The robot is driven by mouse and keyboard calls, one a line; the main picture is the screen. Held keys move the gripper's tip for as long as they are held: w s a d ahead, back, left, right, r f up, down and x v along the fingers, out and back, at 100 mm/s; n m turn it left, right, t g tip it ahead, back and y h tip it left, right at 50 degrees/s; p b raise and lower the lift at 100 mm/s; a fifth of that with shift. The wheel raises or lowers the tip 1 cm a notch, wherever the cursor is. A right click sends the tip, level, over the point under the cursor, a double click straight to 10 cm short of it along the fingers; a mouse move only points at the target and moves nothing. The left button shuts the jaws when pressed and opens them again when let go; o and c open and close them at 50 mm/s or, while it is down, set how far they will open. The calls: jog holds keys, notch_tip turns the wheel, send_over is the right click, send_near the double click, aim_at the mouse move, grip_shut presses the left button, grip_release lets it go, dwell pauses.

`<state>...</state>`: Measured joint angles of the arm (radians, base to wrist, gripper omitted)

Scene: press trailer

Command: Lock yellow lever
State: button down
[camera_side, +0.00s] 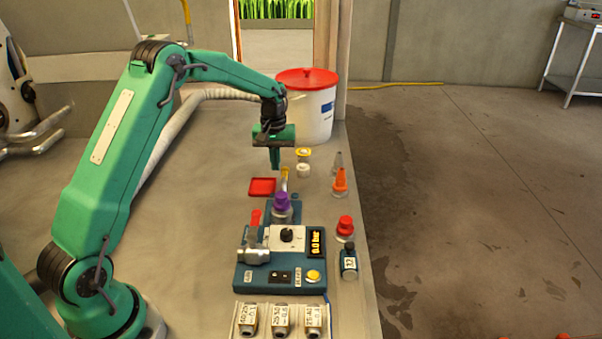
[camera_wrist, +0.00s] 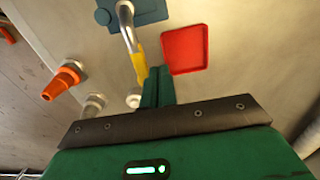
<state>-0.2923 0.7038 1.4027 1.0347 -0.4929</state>
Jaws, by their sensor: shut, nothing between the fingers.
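The yellow lever (camera_side: 284,172) stands at the back end of the blue press unit (camera_side: 272,278), behind the purple-topped part (camera_side: 282,201). In the wrist view, the yellow lever (camera_wrist: 139,66) is a yellow sleeve on a bent metal bar rising from the blue base (camera_wrist: 150,8). My gripper (camera_side: 275,165) is shut and empty, pointing down close to the lever's top. In the wrist view, the shut fingers (camera_wrist: 158,78) are just right of the yellow sleeve. I cannot tell whether they touch it.
A red tray (camera_side: 262,187) lies left of the lever; the wrist view shows it too (camera_wrist: 185,48). An orange-tipped cone (camera_side: 340,181), a yellow-lidded jar (camera_side: 303,154) and a red-capped bottle (camera_side: 345,227) stand to the right. A white bucket (camera_side: 312,112) is behind. The bench left of the unit is clear.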

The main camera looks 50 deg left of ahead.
aim_at(287, 171)
jog(key=shift+f, duration=0.8)
jog(key=shift+w+d, duration=0.85)
jog(key=shift+w, duration=0.3)
jog(key=shift+w+d, duration=0.45)
jog(key=shift+d, duration=0.2)
jog(key=shift+w+d, duration=0.3)
jog(key=shift+d, duration=0.35)
jog(key=shift+w+d, duration=0.25)
jog(key=shift+d, duration=1.1)
